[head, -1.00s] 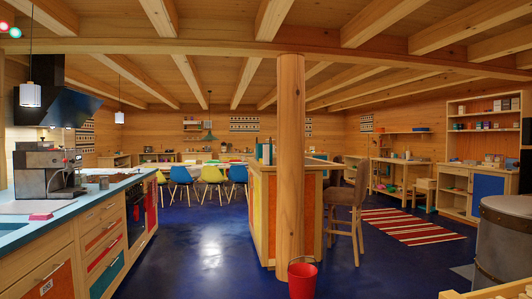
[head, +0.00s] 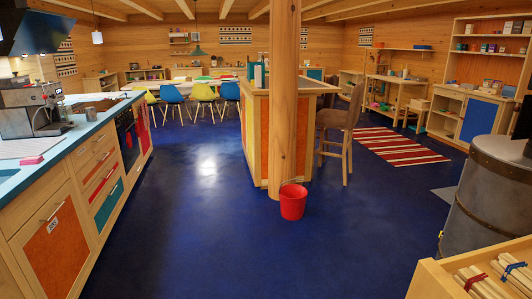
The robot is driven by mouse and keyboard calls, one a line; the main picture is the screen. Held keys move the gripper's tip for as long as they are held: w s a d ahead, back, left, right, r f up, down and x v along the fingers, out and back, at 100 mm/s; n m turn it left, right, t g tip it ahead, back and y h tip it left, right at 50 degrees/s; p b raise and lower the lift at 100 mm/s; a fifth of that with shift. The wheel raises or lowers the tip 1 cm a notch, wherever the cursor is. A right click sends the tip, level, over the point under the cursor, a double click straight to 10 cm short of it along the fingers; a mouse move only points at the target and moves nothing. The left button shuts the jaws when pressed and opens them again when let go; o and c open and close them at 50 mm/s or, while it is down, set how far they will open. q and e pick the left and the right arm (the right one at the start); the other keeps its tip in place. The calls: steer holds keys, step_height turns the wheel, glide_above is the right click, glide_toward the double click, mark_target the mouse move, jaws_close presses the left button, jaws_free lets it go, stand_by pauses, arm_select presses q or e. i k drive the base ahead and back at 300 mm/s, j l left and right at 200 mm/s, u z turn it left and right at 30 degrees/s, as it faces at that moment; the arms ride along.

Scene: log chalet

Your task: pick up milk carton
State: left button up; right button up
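I cannot make out a milk carton in the head view. Several small boxes (head: 490,48) stand on the wall shelves at the right, too small to identify. A teal upright item (head: 259,74) stands on the island counter, partly hidden by the wooden post; I cannot tell what it is. Neither of my grippers is in view.
A kitchen counter (head: 78,133) with a coffee machine (head: 30,108) runs along the left. A wooden post (head: 284,110) and red bucket (head: 293,202) stand mid-room by the island (head: 256,130). A metal drum (head: 487,200) and wooden crate (head: 425,283) are at right. Blue floor (head: 200,220) is open.

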mark_target(258, 69)
steer(key=i+j+z, duration=0.2)
steer(key=i, duration=0.65)
steer(key=i+j+z, duration=0.15)
steer(key=i+j, duration=0.35)
steer(key=i, duration=0.3)
steer(key=i+j+z, duration=0.2)
steer(key=i+j, duration=0.35)
steer(key=i, duration=0.2)
steer(key=i+j+z, duration=0.2)
steer(key=i+j, duration=0.45)
steer(key=i, duration=0.1)
